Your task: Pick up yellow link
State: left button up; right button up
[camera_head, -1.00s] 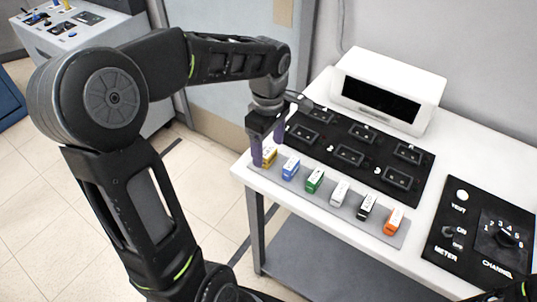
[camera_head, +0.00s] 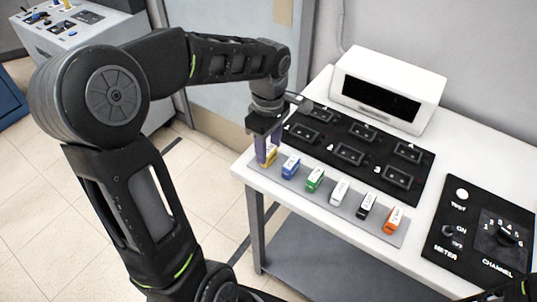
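The yellow link (camera_head: 271,161) stands at the left end of the grey strip (camera_head: 328,201) near the table's front edge. My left gripper (camera_head: 268,151) points down at it, its purple fingers drawn close together around its upper part. They partly hide the link, which still sits on the strip. Only a dark bit of my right arm shows at the bottom right corner; its gripper is out of the picture.
Blue (camera_head: 291,168), green (camera_head: 315,179), white (camera_head: 339,191), black (camera_head: 366,205) and orange (camera_head: 393,219) links stand along the strip. Behind is a black board (camera_head: 327,143) with numbered sockets. A white box (camera_head: 388,88) stands at the back, a meter panel (camera_head: 470,262) at right.

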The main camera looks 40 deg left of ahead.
aim_at(269, 150)
pick_arm(q)
jog(key=c, duration=0.9)
jog(key=shift+o, duration=0.2)
jog(key=shift+r, duration=0.1)
notch_tip(269, 150, up, 10)
dwell(0.4)
